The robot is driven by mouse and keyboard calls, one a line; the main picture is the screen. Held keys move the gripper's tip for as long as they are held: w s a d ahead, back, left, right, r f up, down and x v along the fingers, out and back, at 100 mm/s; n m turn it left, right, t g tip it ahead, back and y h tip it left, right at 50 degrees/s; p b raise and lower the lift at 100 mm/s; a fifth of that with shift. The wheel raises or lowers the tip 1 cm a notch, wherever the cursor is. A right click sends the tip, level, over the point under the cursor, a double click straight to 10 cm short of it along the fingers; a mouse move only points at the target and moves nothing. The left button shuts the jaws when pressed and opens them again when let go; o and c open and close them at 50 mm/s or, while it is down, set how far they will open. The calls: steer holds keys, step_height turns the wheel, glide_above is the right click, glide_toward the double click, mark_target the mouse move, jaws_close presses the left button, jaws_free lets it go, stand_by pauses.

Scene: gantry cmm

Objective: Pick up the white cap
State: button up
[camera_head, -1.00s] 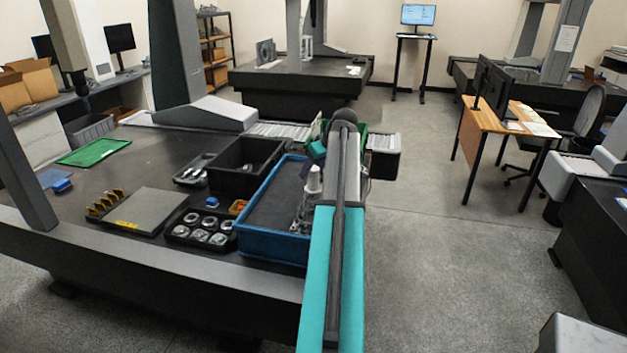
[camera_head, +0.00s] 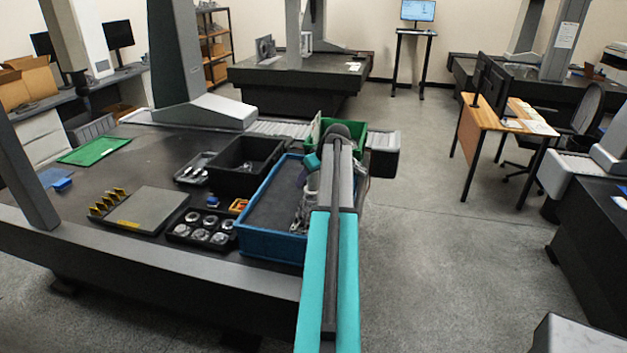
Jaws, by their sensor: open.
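A white thing (camera_head: 313,183), most likely the white cap, shows at the right end of the blue bin (camera_head: 262,243), close to my arm. It is partly hidden by my arm, so its full shape is not clear. Below it lie several metallic parts (camera_head: 298,216) inside the bin. The end of my arm, with my gripper (camera_head: 303,177), shows as a small grey shape beside the white thing, at its upper left. My gripper is open. Its fingertips are too small to make out, and I cannot tell whether they touch the white thing.
A black bin (camera_head: 245,180) stands left of the blue bin. A black tray of round metal parts (camera_head: 202,230), a grey plate (camera_head: 145,212) and a green mat (camera_head: 95,150) lie on the dark table. A green bin (camera_head: 350,140) is behind my arm. Open floor lies right.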

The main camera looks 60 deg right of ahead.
stand_by(0.4)
steer(key=c, duration=1.1)
steer(key=shift+r+b, duration=0.9)
steer(key=shift+r, duration=0.5)
steer(key=shift+s+r, duration=0.1)
steer(key=shift+r, duration=0.2)
steer(key=shift+s+a+r+b, duration=0.25)
steer(key=shift+s+b, duration=0.6)
steer(key=shift+s, duration=1.8)
steer(key=shift+s+a+r+b, duration=0.25)
steer(key=shift+s+b, duration=0.55)
steer(key=shift+s, duration=1.8)
steer(key=shift+s+a+r+b, duration=0.1)
steer(key=shift+s+r+b, duration=0.5)
steer(key=shift+s, duration=2.05)
steer(key=shift+f, duration=0.3)
